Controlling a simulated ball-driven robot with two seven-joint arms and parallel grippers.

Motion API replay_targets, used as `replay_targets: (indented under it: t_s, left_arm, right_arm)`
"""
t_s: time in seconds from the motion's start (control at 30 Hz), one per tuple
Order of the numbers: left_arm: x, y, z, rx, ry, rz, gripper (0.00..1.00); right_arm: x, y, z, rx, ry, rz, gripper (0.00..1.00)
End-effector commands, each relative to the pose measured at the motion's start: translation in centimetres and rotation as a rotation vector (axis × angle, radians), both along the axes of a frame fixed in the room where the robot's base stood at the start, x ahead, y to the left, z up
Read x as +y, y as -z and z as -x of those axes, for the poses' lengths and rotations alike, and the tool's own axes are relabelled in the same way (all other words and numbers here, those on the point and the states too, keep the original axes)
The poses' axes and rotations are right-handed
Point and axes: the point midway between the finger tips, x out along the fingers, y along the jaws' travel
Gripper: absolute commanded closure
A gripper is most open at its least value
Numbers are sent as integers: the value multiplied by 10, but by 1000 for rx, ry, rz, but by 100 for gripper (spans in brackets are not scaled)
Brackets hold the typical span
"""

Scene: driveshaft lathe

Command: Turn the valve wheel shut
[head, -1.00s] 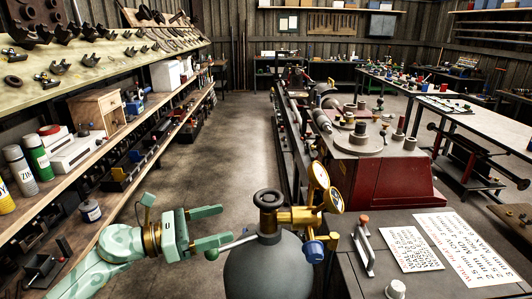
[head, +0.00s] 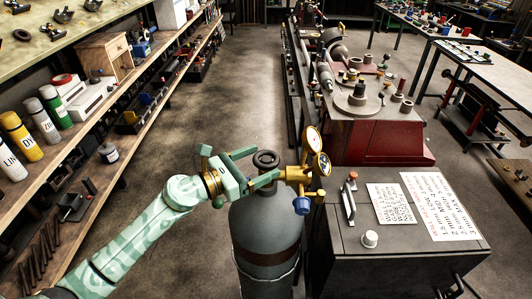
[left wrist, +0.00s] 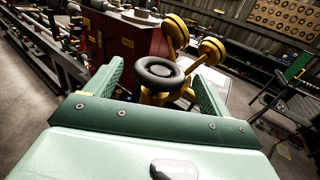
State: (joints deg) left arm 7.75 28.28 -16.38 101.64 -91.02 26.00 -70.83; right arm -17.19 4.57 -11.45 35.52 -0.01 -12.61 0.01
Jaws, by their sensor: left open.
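The valve wheel (head: 267,158) is a dark ring on top of a grey gas cylinder (head: 266,225). A brass regulator (head: 297,174) with two gauges and a blue knob is fixed beside it. My left gripper (head: 264,164) is open at the wheel, one finger behind it and one in front. In the left wrist view the wheel (left wrist: 158,73) shows between the two fingertips, with gaps on both sides. I cannot tell whether a finger touches it. My right gripper is not in view.
A dark cabinet (head: 400,250) with label sheets and a handle stands right of the cylinder. The red lathe (head: 375,140) is behind it. Shelves (head: 95,115) with spray cans (head: 20,135) and boxes run along the left. The floor (head: 215,110) between is clear.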

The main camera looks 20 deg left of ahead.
Motion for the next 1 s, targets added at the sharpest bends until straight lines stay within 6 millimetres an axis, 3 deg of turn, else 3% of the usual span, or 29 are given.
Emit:
replay_targets:
  t_s: [0.2,0.5,0.67,0.7,1.0]
  left_arm:
    - [-15,0,-18,1,-1,1,18]
    - [-17,1,-20,0,0,0,18]
    - [-17,1,-20,0,-1,0,60]
    - [-16,1,-20,0,-1,0,63]
    - [-16,4,-20,-1,28,-3,62]
  right_arm:
    - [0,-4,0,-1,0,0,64]
    - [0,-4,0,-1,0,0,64]
    - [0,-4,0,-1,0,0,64]
    - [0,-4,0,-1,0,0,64]
    - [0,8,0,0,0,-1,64]
